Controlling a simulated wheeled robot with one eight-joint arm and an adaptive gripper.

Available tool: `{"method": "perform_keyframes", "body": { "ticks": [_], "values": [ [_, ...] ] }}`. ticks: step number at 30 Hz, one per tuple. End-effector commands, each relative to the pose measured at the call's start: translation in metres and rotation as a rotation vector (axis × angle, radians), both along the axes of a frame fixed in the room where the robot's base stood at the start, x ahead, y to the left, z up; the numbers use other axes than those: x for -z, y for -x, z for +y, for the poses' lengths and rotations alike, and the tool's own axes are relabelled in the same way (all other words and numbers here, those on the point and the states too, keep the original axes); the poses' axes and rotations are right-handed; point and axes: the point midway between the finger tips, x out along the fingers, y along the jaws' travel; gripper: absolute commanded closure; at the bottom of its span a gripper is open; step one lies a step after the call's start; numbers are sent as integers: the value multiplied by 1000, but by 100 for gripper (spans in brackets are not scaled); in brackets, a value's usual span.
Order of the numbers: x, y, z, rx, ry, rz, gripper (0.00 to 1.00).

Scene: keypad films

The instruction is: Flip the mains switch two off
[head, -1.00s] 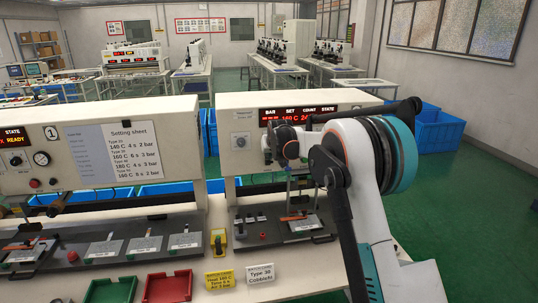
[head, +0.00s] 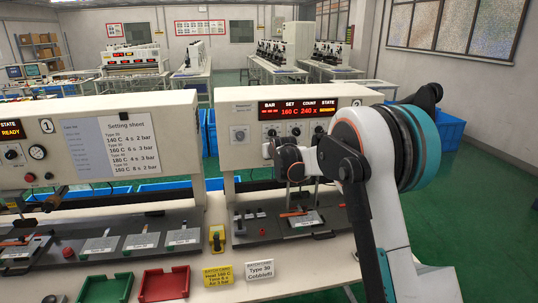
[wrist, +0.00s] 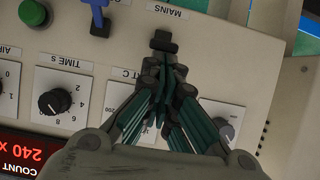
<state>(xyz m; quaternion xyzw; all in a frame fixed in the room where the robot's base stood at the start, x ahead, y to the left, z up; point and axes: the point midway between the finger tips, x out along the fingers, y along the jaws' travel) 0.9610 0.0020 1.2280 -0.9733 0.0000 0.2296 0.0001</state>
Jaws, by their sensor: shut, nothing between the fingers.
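Mains switch two is the small black lever (wrist: 163,42) beside the upside-down MAINS label on the cream panel in the wrist view. My gripper (wrist: 164,72) is shut and empty, its fingertips just below the lever in that picture. I cannot tell whether they touch it, or which way the lever is set. In the head view my arm reaches to the front of machine two (head: 245,108), on the right. My wrist hides part of its panel, and the mains switch cannot be made out there. Its red display (head: 298,108) is lit.
In the wrist view a blue lever (wrist: 98,18), a green button (wrist: 32,13) and a TIME knob (wrist: 54,101) lie left of my gripper. In the head view, machine one (head: 110,110) stands left, with green (head: 105,288) and red (head: 164,284) trays in front.

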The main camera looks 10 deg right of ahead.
Motion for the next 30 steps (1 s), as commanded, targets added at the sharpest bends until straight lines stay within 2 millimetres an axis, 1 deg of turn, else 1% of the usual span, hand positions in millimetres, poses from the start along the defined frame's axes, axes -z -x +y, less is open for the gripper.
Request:
{"method": "perform_keyframes", "body": {
  "ticks": [1,8,9,24,30],
  "values": [
    [9,3,0,0,0,-37,100],
    [23,12,0,0,0,-252,100],
    [22,13,0,0,0,-251,100],
    [47,21,0,0,0,-244,100],
    [48,21,0,0,0,-244,100]
  ]
}}
